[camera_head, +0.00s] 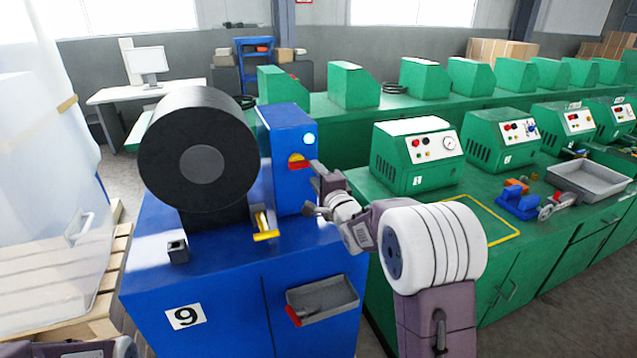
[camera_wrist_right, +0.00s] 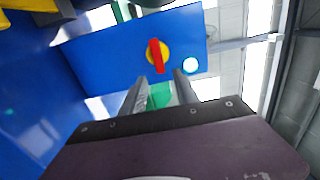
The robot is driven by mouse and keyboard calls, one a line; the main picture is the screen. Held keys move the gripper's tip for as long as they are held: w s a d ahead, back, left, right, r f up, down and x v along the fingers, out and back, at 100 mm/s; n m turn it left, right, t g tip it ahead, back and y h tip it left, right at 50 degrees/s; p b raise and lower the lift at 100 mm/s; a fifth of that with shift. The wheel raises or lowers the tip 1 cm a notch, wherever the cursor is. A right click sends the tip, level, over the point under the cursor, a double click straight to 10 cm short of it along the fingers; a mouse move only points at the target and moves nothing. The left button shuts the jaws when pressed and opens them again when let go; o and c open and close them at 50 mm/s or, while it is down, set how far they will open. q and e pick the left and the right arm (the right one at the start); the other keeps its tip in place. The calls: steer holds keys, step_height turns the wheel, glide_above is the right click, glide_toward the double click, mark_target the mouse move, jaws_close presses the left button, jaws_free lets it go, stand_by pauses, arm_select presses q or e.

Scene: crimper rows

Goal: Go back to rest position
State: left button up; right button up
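My right gripper (camera_head: 306,166) is raised in front of the blue machine box (camera_head: 287,140). Its two fingers (camera_wrist_right: 160,92) stand apart in the wrist view, with nothing between them but background. The red and yellow rotary switch (camera_wrist_right: 157,56) is just beyond the fingertips, and I cannot tell whether they touch it. The switch also shows beside the gripper in the head view (camera_head: 298,160). The lit round lamp (camera_head: 309,139) is above it. My left gripper is not in view; only a bit of my left arm shows at the bottom left corner.
The blue cabinet (camera_head: 186,279) marked 9 carries a large black roll (camera_head: 160,150) and a yellow-handled part (camera_head: 265,236). A grey tray (camera_head: 322,298) juts from its front. Green benches (camera_head: 487,246) with several crimpers stand right. A translucent wrapped load (camera_head: 45,180) stands left.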

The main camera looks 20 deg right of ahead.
steer(key=shift+s, duration=1.15)
